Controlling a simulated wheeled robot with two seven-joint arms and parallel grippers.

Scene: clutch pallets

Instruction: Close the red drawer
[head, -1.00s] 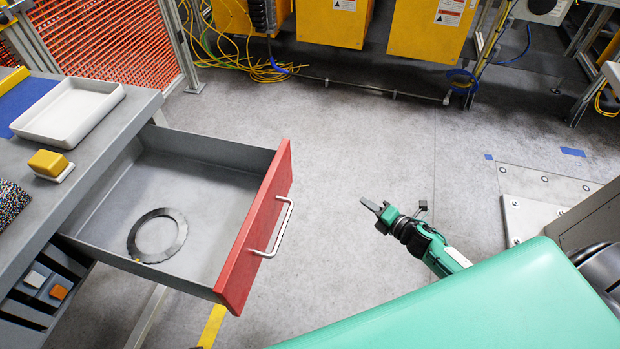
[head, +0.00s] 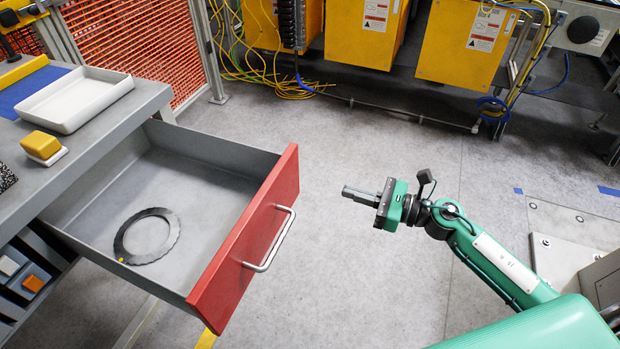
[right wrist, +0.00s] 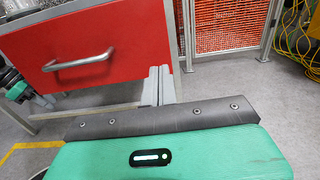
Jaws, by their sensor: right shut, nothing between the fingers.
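The red drawer (head: 245,240) is pulled far out of the grey workbench, with a silver bar handle (head: 272,240) on its red front. A dark ring (head: 147,236) lies flat inside it. My right gripper (head: 347,191) is shut and empty. It hangs over the floor to the right of the drawer front, apart from the handle, pointing left toward it. In the right wrist view the red front (right wrist: 130,45) and the handle (right wrist: 78,60) show at the upper left, and the shut fingers (right wrist: 160,70) appear at the front's right edge.
The workbench top (head: 90,130) bears a white tray (head: 75,98) and a yellow block (head: 40,145). Orange mesh fencing (head: 135,45) and yellow cabinets (head: 465,45) stand at the back. The floor between the drawer front and my right gripper is clear.

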